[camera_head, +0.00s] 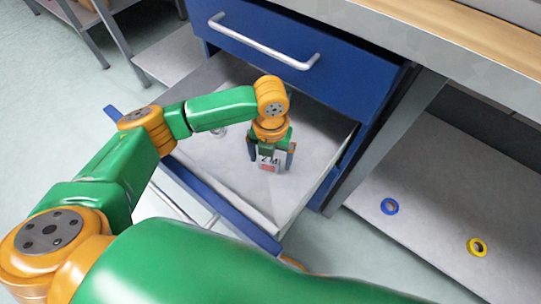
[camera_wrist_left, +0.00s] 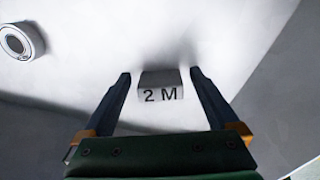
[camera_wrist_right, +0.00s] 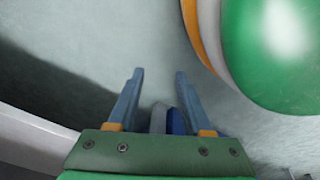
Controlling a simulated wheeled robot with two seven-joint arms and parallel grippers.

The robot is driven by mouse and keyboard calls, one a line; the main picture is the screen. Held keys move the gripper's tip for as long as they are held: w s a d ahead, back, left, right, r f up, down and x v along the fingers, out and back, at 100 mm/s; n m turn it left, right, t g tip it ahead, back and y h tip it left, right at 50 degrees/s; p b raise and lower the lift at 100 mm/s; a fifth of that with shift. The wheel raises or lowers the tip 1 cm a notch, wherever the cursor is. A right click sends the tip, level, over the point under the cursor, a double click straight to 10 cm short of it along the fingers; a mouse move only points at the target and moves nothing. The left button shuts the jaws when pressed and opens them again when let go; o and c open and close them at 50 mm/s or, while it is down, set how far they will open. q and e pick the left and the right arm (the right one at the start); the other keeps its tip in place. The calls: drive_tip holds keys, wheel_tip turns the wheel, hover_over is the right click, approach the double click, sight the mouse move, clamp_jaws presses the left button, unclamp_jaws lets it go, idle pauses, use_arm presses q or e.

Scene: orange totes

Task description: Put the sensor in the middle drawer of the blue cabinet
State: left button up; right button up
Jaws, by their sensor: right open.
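A small light block (camera_head: 268,162) marked "2 M", which looks like the sensor, is inside the pulled-out middle drawer (camera_head: 240,212) of the blue cabinet (camera_head: 340,65). In the head view it shows a white and red face. My left gripper (camera_head: 270,155) points down into the drawer with a finger on each side of the block. The left wrist view shows the block (camera_wrist_left: 161,93) between the fingertips, with a gap on both sides. My right gripper (camera_wrist_right: 158,72) is open and empty above the floor, outside the head view.
A round ring-like thing (camera_wrist_left: 18,41) lies in the drawer beside the block. The closed top drawer with its handle (camera_head: 262,45) is above. A blue ring (camera_head: 389,206) and a yellow ring (camera_head: 476,246) lie on the low shelf at right. The drawer floor is mostly bare.

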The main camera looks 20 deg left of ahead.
use_arm(q)
wheel_tip(320, 180, up, 7)
drive_tip(key=p, duration=0.2)
drive_tip(key=shift+p, duration=0.4)
drive_tip(key=shift+r, duration=0.4)
use_arm(e)
drive_tip(key=shift+s+d+r, duration=0.25)
drive_tip(key=shift+s+d, duration=0.3)
drive_tip(key=shift+s, duration=0.15)
drive_tip(key=shift+s+d+r, duration=0.2)
drive_tip(key=shift+s+d, duration=0.35)
drive_tip(key=shift+s, duration=0.1)
